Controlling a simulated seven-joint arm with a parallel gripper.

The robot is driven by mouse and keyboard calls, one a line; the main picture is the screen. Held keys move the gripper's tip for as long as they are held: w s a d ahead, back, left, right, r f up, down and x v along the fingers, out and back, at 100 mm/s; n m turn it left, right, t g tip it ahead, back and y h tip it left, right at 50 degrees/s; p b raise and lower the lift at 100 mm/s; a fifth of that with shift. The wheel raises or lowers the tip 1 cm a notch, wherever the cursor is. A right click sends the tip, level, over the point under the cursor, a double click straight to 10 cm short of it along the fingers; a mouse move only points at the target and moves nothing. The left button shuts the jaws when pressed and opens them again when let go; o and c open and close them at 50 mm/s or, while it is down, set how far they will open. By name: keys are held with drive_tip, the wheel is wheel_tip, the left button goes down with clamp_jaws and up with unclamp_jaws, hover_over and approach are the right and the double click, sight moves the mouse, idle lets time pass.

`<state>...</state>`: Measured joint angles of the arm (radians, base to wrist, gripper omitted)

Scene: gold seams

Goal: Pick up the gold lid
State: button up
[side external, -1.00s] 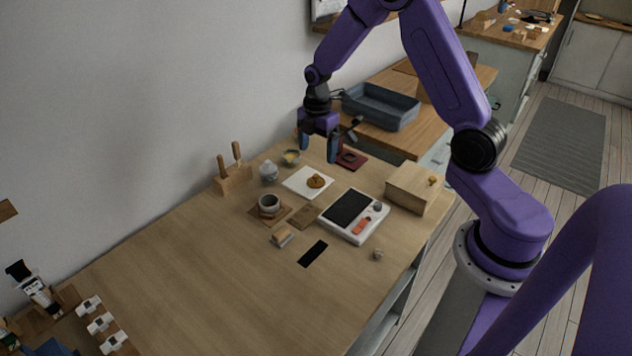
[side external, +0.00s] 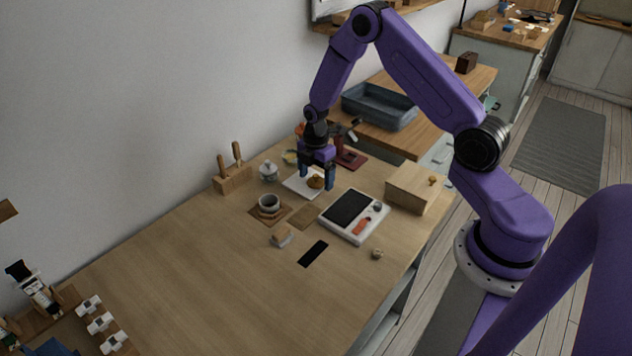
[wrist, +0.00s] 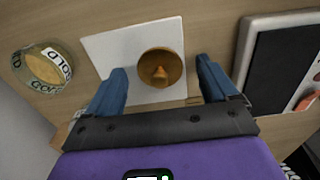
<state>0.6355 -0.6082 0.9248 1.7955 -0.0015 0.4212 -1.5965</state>
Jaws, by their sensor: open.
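The gold lid (wrist: 161,67) is a round, orange-gold piece with a small knob in its middle. It lies on a white square tile (wrist: 112,49). In the side external view the lid (side external: 315,182) shows between my gripper's fingers, partly hidden, on the white tile (side external: 294,185). My gripper (side external: 316,183) points down over the tile. In the wrist view the blue fingers of my gripper (wrist: 163,75) are spread wide, one toward each side of the lid, with nothing between them touching it. The exact height above the lid is hard to tell.
A scale (side external: 354,215), a wooden box (side external: 412,188), a white lidded jar (side external: 268,171) and a cup (side external: 269,203) are nearby.

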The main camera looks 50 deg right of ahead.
drive_tip(key=c, duration=1.1)
drive_tip(key=shift+c, duration=0.2)
